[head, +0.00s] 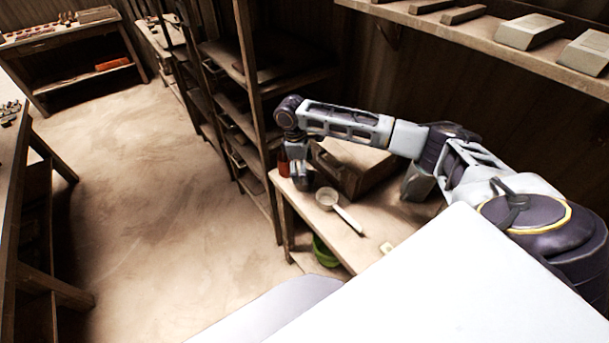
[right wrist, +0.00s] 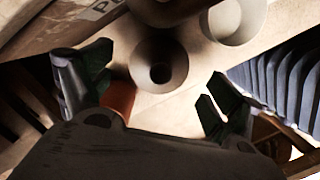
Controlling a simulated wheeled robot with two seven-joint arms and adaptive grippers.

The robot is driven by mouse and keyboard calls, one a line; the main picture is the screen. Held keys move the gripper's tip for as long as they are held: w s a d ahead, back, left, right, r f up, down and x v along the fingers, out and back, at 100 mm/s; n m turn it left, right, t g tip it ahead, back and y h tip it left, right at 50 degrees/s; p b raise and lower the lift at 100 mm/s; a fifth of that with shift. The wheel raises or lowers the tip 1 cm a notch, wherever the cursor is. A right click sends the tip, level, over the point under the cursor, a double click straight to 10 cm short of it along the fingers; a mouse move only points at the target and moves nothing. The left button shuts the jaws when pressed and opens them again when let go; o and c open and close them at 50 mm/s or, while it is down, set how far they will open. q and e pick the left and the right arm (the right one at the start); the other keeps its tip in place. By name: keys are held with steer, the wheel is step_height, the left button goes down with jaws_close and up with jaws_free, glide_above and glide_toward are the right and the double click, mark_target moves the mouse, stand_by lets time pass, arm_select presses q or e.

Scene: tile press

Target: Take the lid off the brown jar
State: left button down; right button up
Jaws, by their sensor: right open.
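My right gripper (right wrist: 155,95) is open, its two dark fingers spread wide. In the head view the gripper (head: 298,172) points down at the far left end of the small table. A pale round thing with a dark round centre (right wrist: 158,68) shows between and beyond the fingers; I cannot tell whether it is the brown jar's lid. A red-brown piece (right wrist: 118,97), perhaps the jar, shows beside the left finger. In the head view a red-brown thing (head: 283,163) stands just left of the gripper, partly hidden. My left gripper is not in view.
A white scoop with a long handle (head: 327,197) lies on the table (head: 375,228) near the gripper. A wooden box (head: 352,172) stands behind it. A green container (head: 325,252) is below the table. Shelving (head: 258,120) rises at the left; open floor lies beyond.

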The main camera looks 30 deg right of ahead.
steer(key=shift+s+d+f, duration=0.1)
steer(key=shift+d+f, duration=0.05)
steer(key=shift+f, duration=0.7)
steer(key=c, duration=1.1)
steer(key=shift+r, duration=0.1)
step_height(320, 180, up, 18)
steer(key=shift+f+b, duration=0.1)
steer(key=shift+b, duration=0.35)
